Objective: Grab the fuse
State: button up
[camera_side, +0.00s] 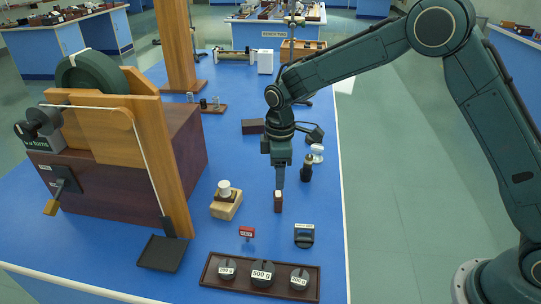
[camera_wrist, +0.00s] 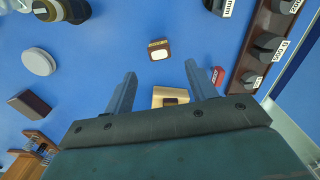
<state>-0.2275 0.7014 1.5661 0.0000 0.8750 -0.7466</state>
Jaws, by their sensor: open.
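No label that I can read clearly says fuse. A small red labelled piece (camera_side: 247,232) stands on the blue bench; in the wrist view a red piece (camera_wrist: 219,76) shows beside the right finger. A small dark brown block with a white top (camera_side: 278,203) stands just below my gripper (camera_side: 279,184) in the side view. In the wrist view this block (camera_wrist: 158,49) lies ahead of the fingertips, roughly centred between them. My gripper (camera_wrist: 160,72) is open, pointing down, with nothing between its fingertips. I cannot tell which small piece is the fuse.
A wooden block with a white knob (camera_side: 226,201) stands left of my gripper. A tray of labelled weights (camera_side: 210,273) lies at the front. A black labelled piece (camera_side: 304,236) is at front right. A large wheel apparatus (camera_side: 185,150) fills the left.

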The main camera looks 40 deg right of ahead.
aim_at(278, 194)
jog(key=shift+f, duration=2.6)
jog(key=shift+w+f, duration=0.1)
jog(key=shift+f, duration=2.5)
jog(key=c, duration=1.1)
jog(key=shift+o, duration=0.2)
jog(key=shift+r, duration=0.15)
notch_tip(278, 194, up, 20)
